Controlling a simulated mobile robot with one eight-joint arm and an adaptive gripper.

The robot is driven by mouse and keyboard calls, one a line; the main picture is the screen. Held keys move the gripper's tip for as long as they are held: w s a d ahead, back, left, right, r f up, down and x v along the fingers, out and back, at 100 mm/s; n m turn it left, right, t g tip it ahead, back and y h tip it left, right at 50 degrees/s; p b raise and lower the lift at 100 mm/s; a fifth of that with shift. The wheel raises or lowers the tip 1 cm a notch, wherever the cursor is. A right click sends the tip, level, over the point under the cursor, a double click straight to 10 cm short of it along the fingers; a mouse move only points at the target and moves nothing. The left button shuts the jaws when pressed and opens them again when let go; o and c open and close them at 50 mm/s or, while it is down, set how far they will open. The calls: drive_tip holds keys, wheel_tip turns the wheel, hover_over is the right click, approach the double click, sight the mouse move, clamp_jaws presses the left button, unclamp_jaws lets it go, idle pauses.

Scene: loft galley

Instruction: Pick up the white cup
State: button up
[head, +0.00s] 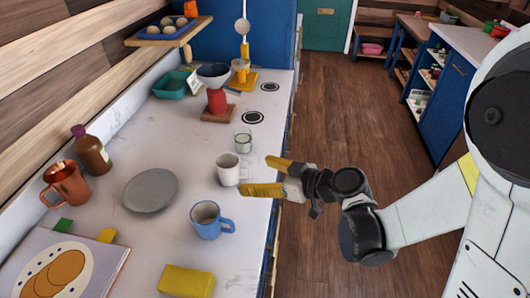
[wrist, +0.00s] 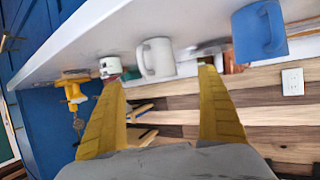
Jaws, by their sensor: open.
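The white cup (head: 228,169) stands upright on the pale counter, near its right edge, in the head view. In the wrist view the white cup (wrist: 157,58) shows beyond and between my fingertips, with its handle on the left. My gripper (head: 268,175) is open and empty, just right of the cup, with its yellow fingers pointing towards it. In the wrist view my gripper (wrist: 163,82) has its two fingers spread wide apart. I cannot tell whether a finger touches the cup.
A yellow block (head: 187,281) lies near the front. The floor right of the counter (head: 325,120) is clear.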

sight(236, 172)
drive_tip(key=b+x, duration=0.1)
drive_tip(key=x, duration=0.4)
drive_tip(key=shift+a, duration=0.15)
drive_tip(key=x, duration=0.2)
drive_tip(key=b+x, duration=0.1)
drive_tip(key=r+b+x, duration=0.1)
drive_tip(key=x, duration=0.1)
drive_tip(key=shift+w+a+f, duration=0.15)
drive_tip(key=shift+w+a, duration=0.15)
drive_tip(key=shift+w, duration=0.05)
drive_tip(key=shift+c, duration=0.9)
drive_tip(key=c, duration=1.3)
